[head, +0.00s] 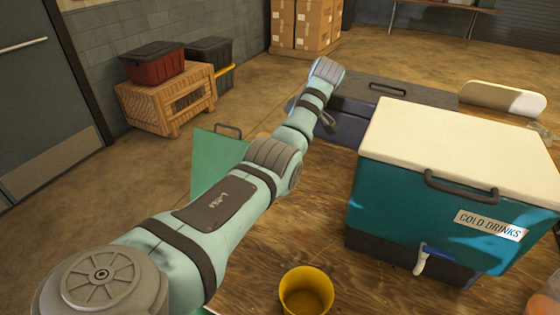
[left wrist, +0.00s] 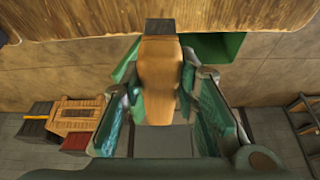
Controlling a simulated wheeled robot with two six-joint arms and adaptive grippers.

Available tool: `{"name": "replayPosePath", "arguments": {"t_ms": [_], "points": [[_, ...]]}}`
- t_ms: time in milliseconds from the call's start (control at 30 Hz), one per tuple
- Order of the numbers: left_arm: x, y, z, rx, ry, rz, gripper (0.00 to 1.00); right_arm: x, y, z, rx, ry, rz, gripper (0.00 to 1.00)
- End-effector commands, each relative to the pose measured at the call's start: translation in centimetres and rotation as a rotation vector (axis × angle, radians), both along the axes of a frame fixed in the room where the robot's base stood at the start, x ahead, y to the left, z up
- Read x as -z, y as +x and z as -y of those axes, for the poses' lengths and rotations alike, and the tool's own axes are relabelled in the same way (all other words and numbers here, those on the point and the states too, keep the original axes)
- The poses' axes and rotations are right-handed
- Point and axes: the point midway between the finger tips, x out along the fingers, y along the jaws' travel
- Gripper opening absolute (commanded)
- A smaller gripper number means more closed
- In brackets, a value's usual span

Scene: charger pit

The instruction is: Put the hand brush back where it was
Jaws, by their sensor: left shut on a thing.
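The hand brush (left wrist: 160,75), a tan wooden piece with a dark block at its far end, lies between the fingers of my left gripper (left wrist: 162,100) in the left wrist view. The gripper is shut on it. The wooden table edge shows beyond the brush at the top of that view; I cannot tell whether they touch. In the head view my left arm reaches across the table toward the dark toolbox, and its gripper and the brush are hidden. My right gripper is in neither view.
A teal cooler (head: 420,210) with white lid stands on the wooden table (head: 310,225). A yellow cup (head: 306,290) is at the front, a dark toolbox (head: 385,90) behind. A green open container (head: 212,165) is by the left edge. A crate (head: 168,98) stands on the floor.

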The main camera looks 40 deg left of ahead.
Motion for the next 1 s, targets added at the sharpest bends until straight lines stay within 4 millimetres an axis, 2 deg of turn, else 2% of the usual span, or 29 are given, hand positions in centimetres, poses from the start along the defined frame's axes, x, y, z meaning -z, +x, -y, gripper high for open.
{"name": "replayPosePath", "arguments": {"t_ms": [133,367,467,733,800,1000], "points": [[-0.8,-0.1,0.3,-0.049,0.001,0.000,0.00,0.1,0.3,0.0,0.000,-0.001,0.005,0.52],[-0.3,-0.1,0.3,-0.045,0.000,-0.001,0.00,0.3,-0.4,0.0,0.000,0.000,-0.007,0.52],[2.0,-0.1,0.3,-0.044,0.000,-0.002,0.00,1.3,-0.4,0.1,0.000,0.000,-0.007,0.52],[12.0,-0.2,0.3,-0.042,-0.001,-0.005,0.00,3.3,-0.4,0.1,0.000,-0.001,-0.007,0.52],[13.8,-0.2,0.3,-0.043,-0.001,-0.002,0.00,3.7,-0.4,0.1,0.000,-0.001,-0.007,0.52],[17.0,-0.2,0.3,-0.043,-0.001,-0.001,0.00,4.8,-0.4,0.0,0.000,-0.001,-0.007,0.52]]}}
